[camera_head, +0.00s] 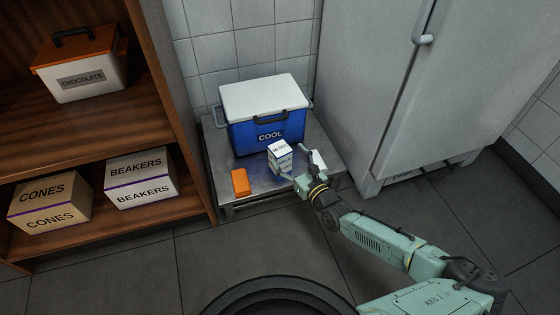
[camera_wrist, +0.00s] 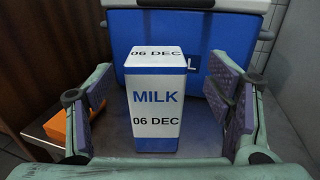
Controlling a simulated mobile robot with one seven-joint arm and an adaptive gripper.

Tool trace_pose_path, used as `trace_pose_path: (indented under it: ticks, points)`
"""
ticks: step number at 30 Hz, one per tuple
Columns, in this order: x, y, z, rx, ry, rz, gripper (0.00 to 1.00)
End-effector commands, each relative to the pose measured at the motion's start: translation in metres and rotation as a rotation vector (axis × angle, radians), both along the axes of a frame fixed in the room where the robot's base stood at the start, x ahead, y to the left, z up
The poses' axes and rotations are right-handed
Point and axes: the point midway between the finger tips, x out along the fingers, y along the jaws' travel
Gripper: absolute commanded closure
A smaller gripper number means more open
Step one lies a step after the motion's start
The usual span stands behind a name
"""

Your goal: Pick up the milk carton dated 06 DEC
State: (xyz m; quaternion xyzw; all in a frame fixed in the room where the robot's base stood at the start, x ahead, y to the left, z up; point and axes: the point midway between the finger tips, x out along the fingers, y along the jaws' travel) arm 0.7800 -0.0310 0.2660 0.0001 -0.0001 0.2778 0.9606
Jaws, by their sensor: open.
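The milk carton (camera_wrist: 156,110) is a small white and blue box that reads MILK and 06 DEC on its front, with 06 DEC again on top. It stands upright on the low metal table, and it also shows in the head view (camera_head: 280,156) in front of the cooler. My gripper (camera_wrist: 163,112) is open, with one finger on each side of the carton. Gaps show between the carton and both fingers, wider on the right. In the head view my gripper (camera_head: 294,165) is at the carton, and its fingers partly cover the carton's lower part.
A blue cooler (camera_head: 253,133) with a white lid stands right behind the carton. The metal table (camera_head: 222,167) stands between a wooden shelf (camera_head: 165,110) and a white fridge (camera_head: 375,80).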

Motion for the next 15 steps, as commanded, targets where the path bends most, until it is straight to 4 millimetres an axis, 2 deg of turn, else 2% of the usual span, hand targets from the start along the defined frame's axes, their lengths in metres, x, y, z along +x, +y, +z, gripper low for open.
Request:
trace_pose_path:
  ticks: [3, 7, 15]
  points:
    - [0.014, 0.015, 0.001, 0.004, 0.000, 0.002, 0.27]
    - [0.029, 0.024, 0.001, 0.001, -0.001, 0.002, 0.27]
    - [0.036, 0.027, 0.002, -0.001, -0.001, 0.001, 0.27]
